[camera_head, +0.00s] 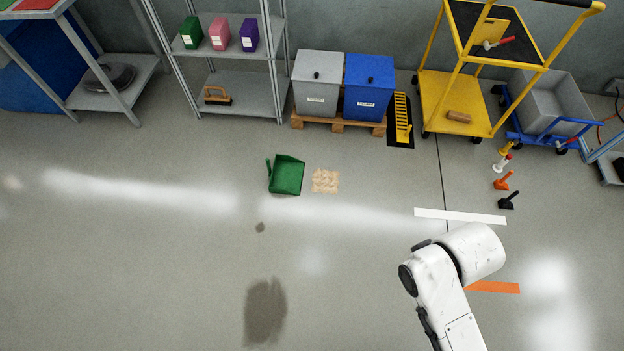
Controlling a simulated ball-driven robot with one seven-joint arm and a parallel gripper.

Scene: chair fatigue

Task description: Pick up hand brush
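A hand brush (217,95) with an orange-brown handle and dark bristles lies on the lower shelf of the grey metal rack (245,88), at the upper left of the head view. My white arm (455,285) reaches in from the bottom right, far from the rack. My gripper does not show, so its state is hidden.
A green dustpan (287,175) and a tan crumpled patch (325,181) lie on the floor. Grey bin (318,85) and blue bin (369,88) stand on a pallet (340,124) right of the rack. A yellow cart (440,90) stands farther right. The middle floor is mostly clear.

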